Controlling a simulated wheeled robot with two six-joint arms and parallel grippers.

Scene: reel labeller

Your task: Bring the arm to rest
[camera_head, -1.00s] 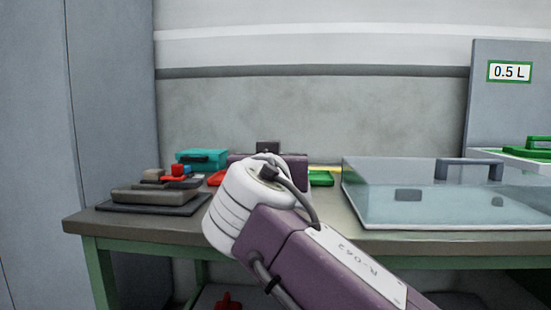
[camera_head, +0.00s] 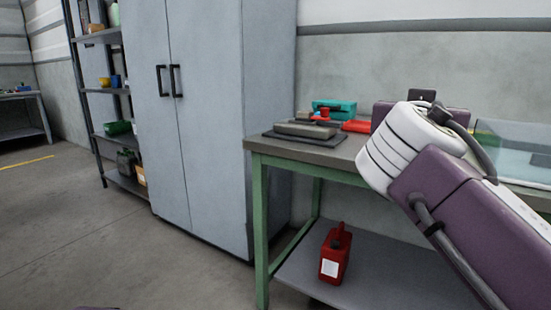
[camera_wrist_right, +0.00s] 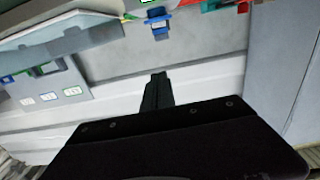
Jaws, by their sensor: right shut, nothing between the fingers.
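My right arm (camera_head: 455,190), purple with a white ribbed joint, rises from the lower right in the head view, bent in front of the workbench (camera_head: 350,157). Its gripper cannot be made out in the head view. In the right wrist view the dark fingers of my right gripper (camera_wrist_right: 158,80) are together, shut and empty. They point toward a pale wall and several coloured items near the top. My left gripper is in neither view.
A grey cabinet (camera_head: 215,120) stands left of the bench. A red canister (camera_head: 336,255) is on the lower shelf. A teal case (camera_head: 334,107) and a dark device (camera_head: 303,131) lie on top, and a clear bin (camera_head: 520,140) is at right. The floor at left is clear.

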